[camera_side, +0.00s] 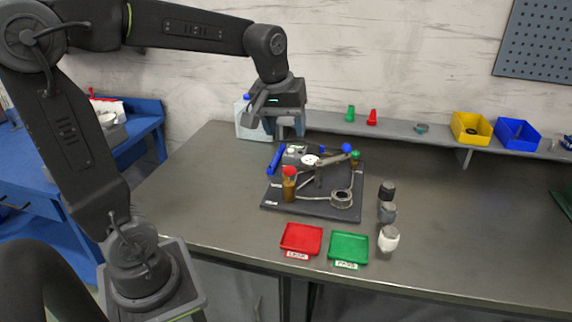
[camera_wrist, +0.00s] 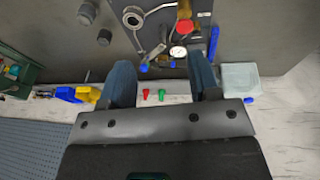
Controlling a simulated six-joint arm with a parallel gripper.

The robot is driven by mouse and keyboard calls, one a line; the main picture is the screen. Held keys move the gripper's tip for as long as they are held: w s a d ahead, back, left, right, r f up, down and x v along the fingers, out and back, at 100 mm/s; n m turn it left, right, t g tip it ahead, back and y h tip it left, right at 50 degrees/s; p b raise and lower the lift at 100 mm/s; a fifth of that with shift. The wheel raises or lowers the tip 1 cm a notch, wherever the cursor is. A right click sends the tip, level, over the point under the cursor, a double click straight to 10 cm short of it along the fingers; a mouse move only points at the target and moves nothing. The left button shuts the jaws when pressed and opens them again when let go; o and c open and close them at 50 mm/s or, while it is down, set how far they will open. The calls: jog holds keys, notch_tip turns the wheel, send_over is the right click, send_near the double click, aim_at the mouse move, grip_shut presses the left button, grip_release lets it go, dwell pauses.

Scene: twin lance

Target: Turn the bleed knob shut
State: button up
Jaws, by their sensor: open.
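A dark test board (camera_side: 275,204) lies on the bench and carries a rig. On it are a brass cylinder with a red cap (camera_side: 289,171), a round white gauge (camera_side: 310,160), a blue bar (camera_side: 276,158), a blue ball (camera_side: 347,148), a green knob (camera_side: 355,155) and a ring-shaped fitting (camera_side: 341,198). I cannot tell which part is the bleed knob. My gripper (camera_side: 280,125) is above and behind the rig, apart from it. In the wrist view its fingers (camera_wrist: 160,65) are spread with nothing between them; the gauge (camera_wrist: 178,52) shows beyond them.
A red tray (camera_side: 302,238) and a green tray (camera_side: 349,247) lie in front of the board. Several small canisters (camera_side: 388,213) stand to its right. A back shelf (camera_side: 400,127) holds yellow (camera_side: 471,127) and blue (camera_side: 518,133) bins. The bench's right side is mostly clear.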

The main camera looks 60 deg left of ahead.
jog(key=w+a+f+n+g, duration=0.1)
jog(key=w+a+f+n, duration=0.35)
jog(key=a, duration=0.35)
jog(key=w+a+f+n+g, duration=0.2)
jog(key=w+a+f+n, duration=0.3)
jog(key=a, duration=0.4)
jog(key=shift+h, duration=0.4)
jog(key=f, duration=1.2)
jog(key=shift+w+d+f, duration=0.2)
jog(key=shift+w+f, duration=0.05)
jog(key=shift+f, duration=0.15)
jog(key=c, duration=0.9)
